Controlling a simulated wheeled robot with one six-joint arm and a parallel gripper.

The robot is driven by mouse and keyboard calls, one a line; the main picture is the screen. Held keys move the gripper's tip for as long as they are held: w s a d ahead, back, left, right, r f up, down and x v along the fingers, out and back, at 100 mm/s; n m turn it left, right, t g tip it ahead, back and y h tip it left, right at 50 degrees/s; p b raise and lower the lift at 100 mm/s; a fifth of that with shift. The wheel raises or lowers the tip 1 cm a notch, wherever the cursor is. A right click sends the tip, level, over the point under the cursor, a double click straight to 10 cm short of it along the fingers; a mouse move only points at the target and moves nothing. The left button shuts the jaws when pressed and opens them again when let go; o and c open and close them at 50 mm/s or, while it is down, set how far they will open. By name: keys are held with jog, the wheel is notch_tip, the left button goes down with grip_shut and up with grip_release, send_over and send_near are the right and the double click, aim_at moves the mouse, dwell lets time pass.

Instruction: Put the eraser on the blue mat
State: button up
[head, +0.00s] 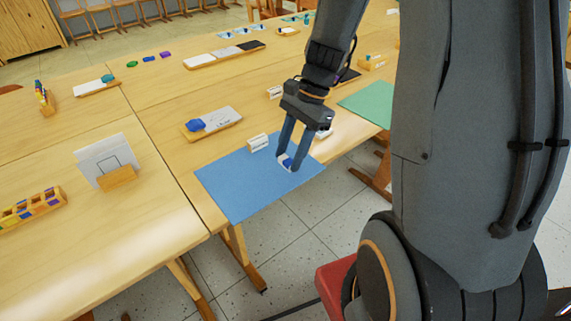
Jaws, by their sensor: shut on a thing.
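The blue mat (235,185) lies flat on the table's front right part. The fingers hide part of the eraser. It is at or just above the mat surface; I cannot tell whether it touches.
A small white block or card (258,142) stands at the mat's back edge. A wooden tray (213,124) with a blue item lies behind. A green mat (368,103) is to the right. A card holder (116,177) stands at left. The mat's left half is clear.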

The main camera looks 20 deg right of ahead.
jog(key=shift+f, duration=2.15)
jog(key=shift+f, duration=0.1)
jog(key=o, duration=1)
jog(key=v, duration=1.2)
jog(key=s+a+n+h, duration=0.1)
jog(key=s+n, duration=0.3)
jog(key=s+a+f+n+t+h, duration=0.1)
jog(key=s+a+n+h, duration=0.1)
jog(key=n, duration=0.3)
jog(key=s+a+n+h, duration=0.1)
jog(key=s+a+n, duration=0.1)
jog(key=s+n, duration=0.3)
jog(key=shift+s+f, duration=0.3)
jog(key=shift+f, duration=0.05)
